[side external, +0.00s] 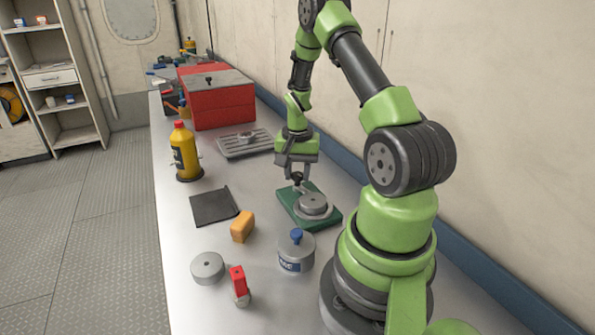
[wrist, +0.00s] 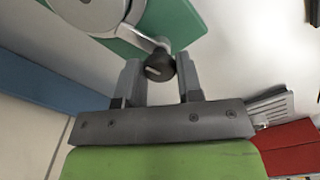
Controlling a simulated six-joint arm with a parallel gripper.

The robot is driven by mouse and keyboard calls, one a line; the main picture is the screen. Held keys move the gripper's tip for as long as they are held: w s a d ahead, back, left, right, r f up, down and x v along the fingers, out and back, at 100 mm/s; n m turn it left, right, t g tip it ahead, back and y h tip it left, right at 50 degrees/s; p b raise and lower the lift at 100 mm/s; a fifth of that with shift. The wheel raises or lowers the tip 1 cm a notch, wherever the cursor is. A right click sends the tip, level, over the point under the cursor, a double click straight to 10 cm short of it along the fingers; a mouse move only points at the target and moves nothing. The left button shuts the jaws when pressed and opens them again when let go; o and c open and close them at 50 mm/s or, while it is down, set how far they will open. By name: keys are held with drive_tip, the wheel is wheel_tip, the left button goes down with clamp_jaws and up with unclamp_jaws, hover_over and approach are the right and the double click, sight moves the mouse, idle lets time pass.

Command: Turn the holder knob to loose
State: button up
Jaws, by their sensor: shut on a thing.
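The holder is a grey round piece (side external: 313,205) on a green base plate (side external: 331,221) on the bench. Its knob (wrist: 159,66) is small, black and round with a pale mark on top, at the end of a metal arm from the round piece. My gripper (side external: 297,177) points down over the far end of the green plate. In the wrist view its two fingers (wrist: 160,80) stand on either side of the knob, shut on it. The green plate (wrist: 188,28) and round piece also show there. I cannot read any loose or tight label.
A blue-knobbed grey canister (side external: 297,254), an orange block (side external: 242,227), a grey disc (side external: 208,267) and a red-handled item (side external: 238,283) stand nearer the camera. A black mat (side external: 214,206), yellow bottle (side external: 184,152), grey tray (side external: 245,145) and red toolbox (side external: 217,98) lie left and beyond.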

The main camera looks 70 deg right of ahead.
drive_tip(key=n, duration=1.1)
drive_tip(key=shift+n, duration=2.2)
drive_tip(key=o, duration=0.9)
